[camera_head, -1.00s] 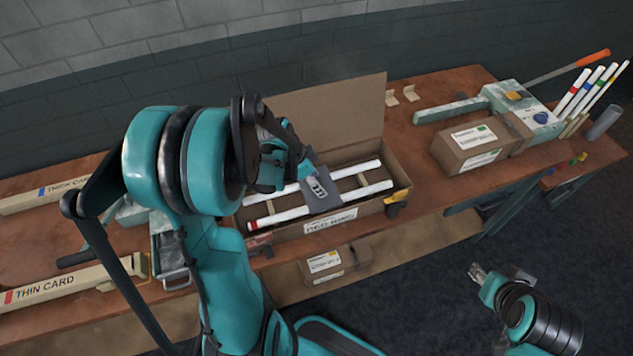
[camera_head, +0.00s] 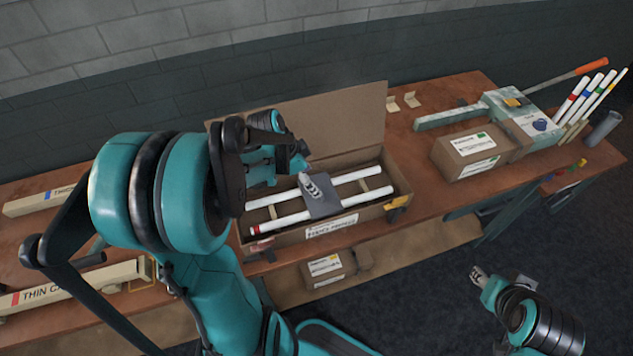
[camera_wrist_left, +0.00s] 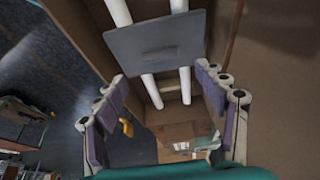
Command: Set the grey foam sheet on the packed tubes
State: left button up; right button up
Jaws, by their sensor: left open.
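The grey foam sheet (camera_head: 324,207) lies flat across two white tubes (camera_head: 352,201) inside an open cardboard box (camera_head: 345,229). The nearer tube has a red band at its left end. In the left wrist view the sheet (camera_wrist_left: 140,42) spans both tubes (camera_wrist_left: 151,92), with a small dark strip on its face. My left gripper (camera_head: 312,187) is above the sheet in the head view. Its fingers (camera_wrist_left: 163,97) are spread wide with nothing between them, apart from the sheet. My right gripper (camera_head: 479,275) is away from the table, low at the right; its jaws are too small to read.
The box's raised lid (camera_head: 335,122) stands behind the tubes. A closed carton (camera_head: 470,152) and a teal-and-white device (camera_head: 525,118) sit to the right. Long cartons, one marked THIN CARD (camera_head: 75,287), lie at the left. Another small carton (camera_head: 327,270) sits below the tabletop.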

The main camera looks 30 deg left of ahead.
pick_arm(q)
jog(key=p+v, duration=0.1)
jog(key=v, duration=0.5)
jog(key=s+d+r+n+t+y, duration=0.1)
jog(key=s+d+r+n+t, duration=0.1)
jog(key=d, duration=0.4)
jog(key=s+d+r+n+t+y, duration=0.1)
jog(key=s+d+r+n+y, duration=0.1)
jog(key=s+d+n, duration=0.3)
jog(key=d+r+n, duration=0.1)
jog(key=d, duration=0.1)
jog(key=shift+s+d+r+t, duration=0.3)
jog(key=shift+r+t, duration=0.05)
jog(key=shift+t, duration=0.05)
notch_tip(320, 180, down, 7)
jog(key=b, duration=0.7)
jog(key=shift+f, duration=0.2)
jog(key=shift+c, duration=0.2)
